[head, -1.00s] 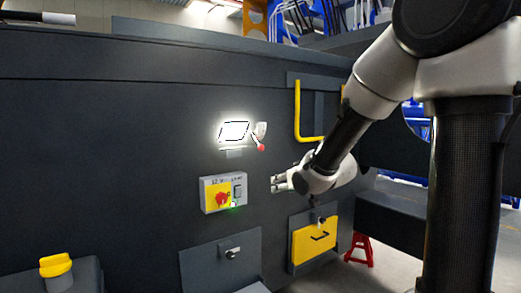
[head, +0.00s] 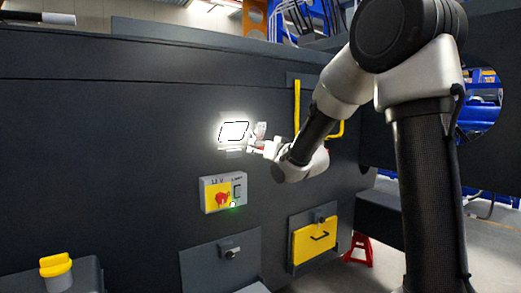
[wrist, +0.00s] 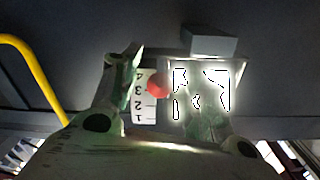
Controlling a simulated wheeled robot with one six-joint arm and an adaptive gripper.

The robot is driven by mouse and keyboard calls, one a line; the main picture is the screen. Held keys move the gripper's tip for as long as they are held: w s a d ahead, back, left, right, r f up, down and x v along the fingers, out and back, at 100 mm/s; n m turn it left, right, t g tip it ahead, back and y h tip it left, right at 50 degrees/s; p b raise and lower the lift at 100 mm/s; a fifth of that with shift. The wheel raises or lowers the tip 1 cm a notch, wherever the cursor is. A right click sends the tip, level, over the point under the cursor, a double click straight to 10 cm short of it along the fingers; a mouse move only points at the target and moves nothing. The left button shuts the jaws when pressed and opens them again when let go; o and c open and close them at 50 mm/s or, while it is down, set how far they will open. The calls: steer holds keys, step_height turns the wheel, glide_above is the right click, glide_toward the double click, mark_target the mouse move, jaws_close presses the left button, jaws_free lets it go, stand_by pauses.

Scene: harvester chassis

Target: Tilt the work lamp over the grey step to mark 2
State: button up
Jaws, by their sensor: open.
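The work lamp (head: 234,131) is lit and glares white on the dark chassis wall, above the grey step panel (head: 203,268). In the wrist view the lamp (wrist: 205,90) is washed out, at right of centre. A white scale plate (wrist: 143,100) with marks 1 to 4 stands beside it. The lamp's red ball knob (wrist: 157,85) shows closest to mark 3; the exact setting is unclear. My gripper (wrist: 165,98) is open, one finger on each side of the knob. In the head view my gripper (head: 257,147) is at the lamp's right side and partly hides the lever.
A switch box (head: 222,192) with a red rotary knob is below the lamp. A yellow handrail (head: 297,105) stands to the right, behind my arm. A yellow panel (head: 313,243) is lower right, and a red stand (head: 359,249) is on the floor.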

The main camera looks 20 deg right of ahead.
jaws_close()
steer(key=shift+r, duration=0.1)
steer(key=shift+s+d+r+g+h, duration=0.1)
steer(key=shift+s+r+g, duration=0.25)
steer(key=shift+r, duration=0.2)
steer(key=shift+s+d+r+g+h, duration=0.1)
steer(key=shift+s+r+g, duration=0.2)
steer(key=shift+r+g, duration=0.2)
steer(key=shift+s+d+r+g+h, duration=0.1)
steer(key=shift+s+r+g, duration=0.25)
steer(key=shift+r, duration=0.25)
jaws_free()
